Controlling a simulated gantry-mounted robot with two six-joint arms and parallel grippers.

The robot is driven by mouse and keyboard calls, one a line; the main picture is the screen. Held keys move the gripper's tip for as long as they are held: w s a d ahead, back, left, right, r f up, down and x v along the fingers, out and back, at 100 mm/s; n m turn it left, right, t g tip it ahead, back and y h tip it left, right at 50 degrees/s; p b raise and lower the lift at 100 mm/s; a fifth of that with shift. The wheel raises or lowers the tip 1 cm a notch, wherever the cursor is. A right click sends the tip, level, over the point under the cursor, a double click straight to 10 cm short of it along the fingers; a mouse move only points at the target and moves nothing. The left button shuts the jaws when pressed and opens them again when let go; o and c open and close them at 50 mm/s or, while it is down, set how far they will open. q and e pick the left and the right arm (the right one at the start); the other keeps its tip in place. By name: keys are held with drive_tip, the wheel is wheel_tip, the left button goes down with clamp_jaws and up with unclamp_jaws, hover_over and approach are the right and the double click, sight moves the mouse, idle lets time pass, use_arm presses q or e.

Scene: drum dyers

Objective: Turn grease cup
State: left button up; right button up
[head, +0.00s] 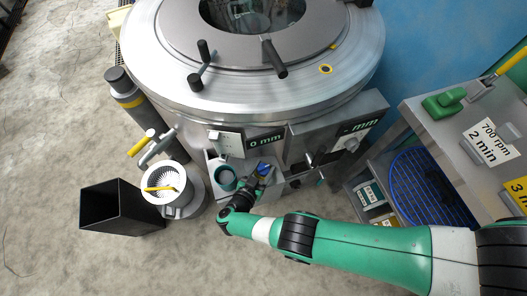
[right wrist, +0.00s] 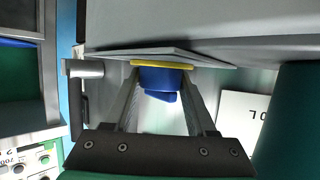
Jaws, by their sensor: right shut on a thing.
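The grease cup (head: 263,168) is a small blue knob on the front of the steel drum machine (head: 240,95), low and near the middle. In the right wrist view the blue grease cup (right wrist: 160,82) sits below a yellow ring (right wrist: 161,65) against a grey plate. My right gripper (head: 259,178) reaches it from below right in the head view. Its two fingers (right wrist: 160,100) stand on either side of the blue cup and are shut on it. The fingers partly hide the cup in the head view. My left gripper is not in view.
A "0 mm" label (head: 265,140) is above the cup, and a small tray with a teal round part (head: 225,178) is left of it. A black bin (head: 122,208) and white bristled tub (head: 166,187) stand at left. A steel bench (head: 460,125) is at right.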

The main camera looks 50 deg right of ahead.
idle(0.7)
drive_tip(key=o, duration=1.4)
drive_tip(key=p+v, duration=0.1)
drive_tip(key=v, duration=1)
drive_tip(key=shift+a, duration=0.3)
drive_tip(key=shift+r, duration=0.1)
